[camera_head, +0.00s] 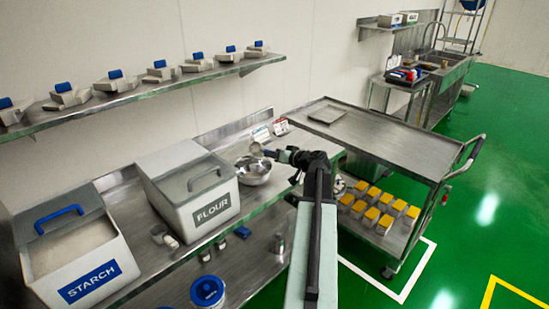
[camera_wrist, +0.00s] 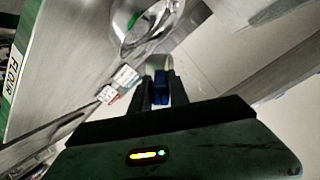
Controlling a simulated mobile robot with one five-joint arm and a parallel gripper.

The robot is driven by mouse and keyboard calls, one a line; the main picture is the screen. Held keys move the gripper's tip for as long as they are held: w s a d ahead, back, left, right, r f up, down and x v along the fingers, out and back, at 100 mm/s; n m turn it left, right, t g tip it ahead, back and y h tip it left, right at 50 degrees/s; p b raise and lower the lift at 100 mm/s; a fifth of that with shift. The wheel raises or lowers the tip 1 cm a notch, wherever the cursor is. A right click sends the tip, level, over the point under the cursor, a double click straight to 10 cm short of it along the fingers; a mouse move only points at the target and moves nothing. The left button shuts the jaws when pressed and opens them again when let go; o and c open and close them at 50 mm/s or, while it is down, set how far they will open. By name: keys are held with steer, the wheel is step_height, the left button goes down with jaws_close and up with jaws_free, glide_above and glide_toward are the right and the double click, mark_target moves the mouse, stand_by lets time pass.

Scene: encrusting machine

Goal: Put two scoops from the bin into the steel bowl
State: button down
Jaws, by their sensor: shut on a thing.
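My gripper (camera_head: 274,153) is shut on the blue handle (camera_wrist: 160,86) of a scoop. The scoop's pale head (camera_head: 256,149) is at the far rim of the steel bowl (camera_head: 254,175), above it or just beyond; I cannot tell which, nor whether it holds powder. The bowl also shows in the wrist view (camera_wrist: 128,42), beyond the fingers. A bin labelled FLOUR (camera_head: 212,211) stands left of the bowl, with a grey handle across its top. A bin labelled STARCH (camera_head: 98,283) stands at the front left, with a blue handle and pale powder showing inside.
Small cards (camera_head: 281,127) stand behind the bowl. A wall shelf (camera_head: 150,90) holds several blue-topped containers. A steel cart (camera_head: 385,140) stands to the right, with a flat tray (camera_head: 327,115) on top and several yellow-topped boxes below. Small jars sit near the flour bin.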

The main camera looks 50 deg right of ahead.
steer(key=a+f+n+t+h+b, duration=0.1)
steer(key=n+b, duration=0.2)
steer(key=b, duration=0.1)
steer(key=a+f+n+t+h+b, duration=0.1)
steer(key=n+t+b, duration=0.1)
steer(key=n+b, duration=0.2)
steer(key=a+f+n+t+h+b, duration=0.1)
steer(key=f+n+b, duration=0.1)
steer(key=b, duration=0.4)
steer(key=shift+s+a+f+n+h, duration=0.1)
steer(key=shift+s+a+n+h, duration=0.2)
steer(key=shift+n, duration=0.5)
steer(key=shift+t, duration=0.3)
stand_by(1.6)
